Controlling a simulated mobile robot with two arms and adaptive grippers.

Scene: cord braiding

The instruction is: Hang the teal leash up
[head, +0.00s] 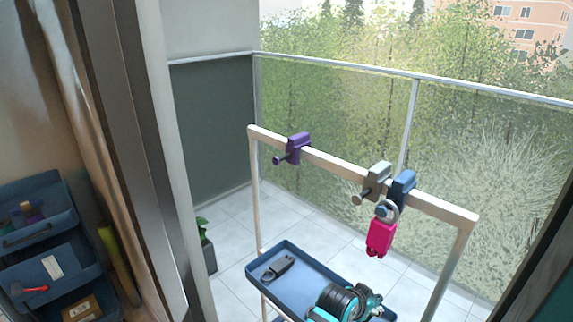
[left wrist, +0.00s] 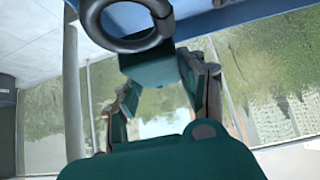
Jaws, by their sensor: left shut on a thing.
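My left gripper (head: 368,302) is low in the head view, over the right part of the blue tray, with black and teal parts showing. In the left wrist view its fingers (left wrist: 165,85) are shut on the teal leash (left wrist: 147,67), a teal block with a thick dark ring (left wrist: 122,43) beyond the fingertips. The leash cannot be made out clearly in the head view. On the wooden rail (head: 335,165) are a purple hook clamp (head: 298,146), a grey one (head: 377,178) and a blue one (head: 402,188). My right gripper is not in view.
A pink leash piece (head: 381,238) hangs by its ring at the blue clamp. The blue tray (head: 310,267) holds a small dark tool (head: 279,268). Blue bins (head: 45,262) stand at left, and a glass railing (head: 480,180) behind. The rail is bare between the purple and grey clamps.

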